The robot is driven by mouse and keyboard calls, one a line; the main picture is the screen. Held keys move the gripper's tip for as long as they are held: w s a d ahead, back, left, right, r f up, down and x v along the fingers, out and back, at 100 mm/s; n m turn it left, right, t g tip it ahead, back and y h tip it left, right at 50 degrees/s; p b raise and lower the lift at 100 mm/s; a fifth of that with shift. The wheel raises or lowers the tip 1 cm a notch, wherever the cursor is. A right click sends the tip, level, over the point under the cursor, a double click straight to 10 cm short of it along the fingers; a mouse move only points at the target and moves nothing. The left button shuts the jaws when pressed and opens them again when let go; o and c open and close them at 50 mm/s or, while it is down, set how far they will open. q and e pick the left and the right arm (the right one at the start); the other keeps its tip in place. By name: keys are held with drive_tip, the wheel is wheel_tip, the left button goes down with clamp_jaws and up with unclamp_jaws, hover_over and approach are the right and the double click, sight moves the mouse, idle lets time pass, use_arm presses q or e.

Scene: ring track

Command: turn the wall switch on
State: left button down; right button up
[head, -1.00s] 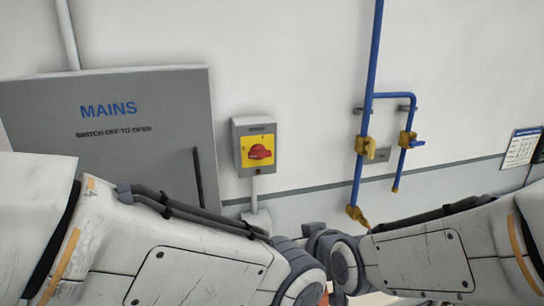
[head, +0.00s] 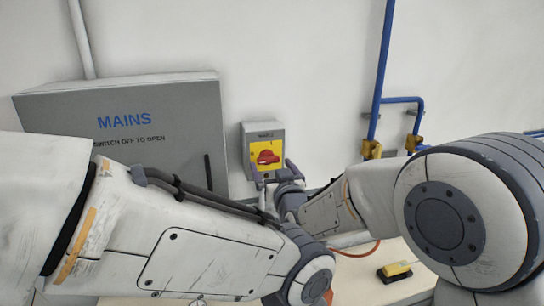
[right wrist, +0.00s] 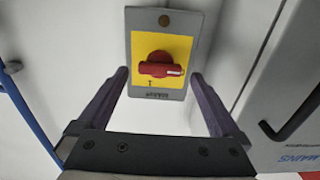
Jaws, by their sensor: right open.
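The wall switch (head: 250,150) is a grey box with a yellow plate and a red rotary handle (head: 267,157). The handle lies roughly level in the head view. In the right wrist view the picture is upside down; the switch (right wrist: 160,94) shows the red handle (right wrist: 158,68) crosswise with a white mark at its right end. My right gripper (head: 277,174) is just in front of the switch's lower part. Its open fingers (right wrist: 160,76) stand either side of the handle in the wrist picture, apparently not touching it. My left arm shows, but its gripper is out of view.
A grey MAINS cabinet (head: 190,96) stands left of the switch. Blue pipes (head: 382,62) with yellow valves (head: 371,150) run on the wall to the right. A yellow-topped object (head: 397,270) lies on the pale surface below. Bare wall lies above the switch.

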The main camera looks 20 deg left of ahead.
drive_tip(key=shift+p+x, duration=0.3)
drive_tip(key=shift+x, duration=0.7)
drive_tip(key=c, duration=1.3)
drive_tip(key=shift+f+m+b, duration=0.2)
drive_tip(key=shift+m+b, duration=0.1)
drive_tip(key=shift+b, duration=0.55)
drive_tip(key=m+b, duration=1.2)
drive_tip(key=b, duration=0.5)
drive_tip(key=shift+b, duration=0.3)
drive_tip(key=shift+m+b, duration=0.95)
drive_tip(key=shift+m, duration=0.25)
drive_tip(key=shift+r+m+b, duration=0.15)
drive_tip(key=shift+m+b, duration=0.6)
drive_tip(key=shift+m, duration=0.65)
